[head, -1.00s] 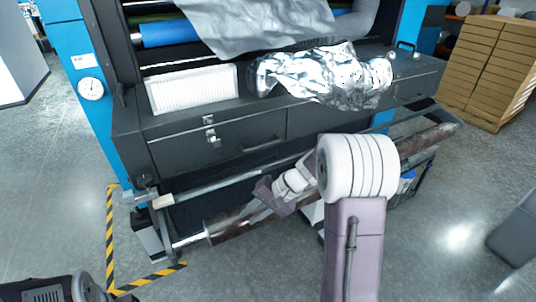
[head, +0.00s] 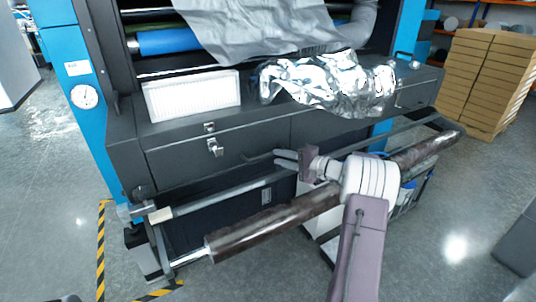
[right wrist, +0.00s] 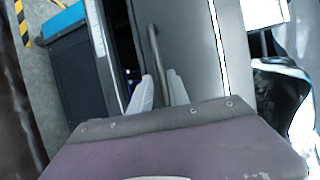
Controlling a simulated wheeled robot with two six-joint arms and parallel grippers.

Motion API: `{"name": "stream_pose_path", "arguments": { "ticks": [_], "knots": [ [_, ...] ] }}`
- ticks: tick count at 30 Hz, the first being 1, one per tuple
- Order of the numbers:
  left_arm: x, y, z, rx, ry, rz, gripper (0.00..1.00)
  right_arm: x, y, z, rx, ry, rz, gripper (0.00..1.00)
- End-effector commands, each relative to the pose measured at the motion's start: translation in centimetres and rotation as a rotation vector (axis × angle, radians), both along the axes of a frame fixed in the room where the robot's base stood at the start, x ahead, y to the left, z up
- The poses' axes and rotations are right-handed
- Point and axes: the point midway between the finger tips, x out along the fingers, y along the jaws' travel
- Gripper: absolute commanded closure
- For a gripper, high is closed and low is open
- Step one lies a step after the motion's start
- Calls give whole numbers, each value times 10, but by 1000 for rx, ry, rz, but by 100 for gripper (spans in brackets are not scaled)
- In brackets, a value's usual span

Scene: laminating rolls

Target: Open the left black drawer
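The left black drawer (head: 175,162) is in the machine's dark front and looks shut, with a silver latch (head: 215,147) near its top edge. Its dark bar handle (head: 258,158) sits right of the latch. My right gripper (head: 279,158) is at the right end of that handle. In the right wrist view the two pale fingers (right wrist: 161,86) stand apart, and the handle (right wrist: 153,48) runs up from the gap between them. I cannot tell if the fingers touch it. My left gripper is out of view.
A long dark roll (head: 270,225) on a rail lies below the drawers, under my right arm. Crumpled silver film (head: 330,82) and a white ribbed block (head: 192,95) lie on the ledge above. Stacked cartons (head: 485,80) stand at the right.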

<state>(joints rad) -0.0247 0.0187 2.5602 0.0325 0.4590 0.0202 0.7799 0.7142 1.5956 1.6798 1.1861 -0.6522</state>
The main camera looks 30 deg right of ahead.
Motion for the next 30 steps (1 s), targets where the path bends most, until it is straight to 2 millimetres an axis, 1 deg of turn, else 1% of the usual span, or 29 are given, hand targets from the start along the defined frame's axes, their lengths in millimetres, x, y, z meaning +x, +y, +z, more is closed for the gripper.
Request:
{"name": "stream_pose_path", "arguments": {
  "ticks": [1,3,6,9,12,18,20,21,30],
  "knots": [
    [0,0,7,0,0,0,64,10,7,1,1,1,5,78],
    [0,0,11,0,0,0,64,23,12,-2,1,2,4,78],
    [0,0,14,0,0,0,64,38,18,-5,0,2,3,78],
    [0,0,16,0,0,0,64,46,23,-8,0,2,3,78],
    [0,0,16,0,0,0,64,50,24,-10,-1,2,1,78],
    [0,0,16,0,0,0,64,50,24,-10,-1,2,1,78],
    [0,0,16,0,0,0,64,50,24,-10,-1,2,1,95],
    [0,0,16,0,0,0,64,50,24,-10,-1,2,1,100],
    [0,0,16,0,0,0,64,50,24,-11,-1,3,1,100]
  ]
}}
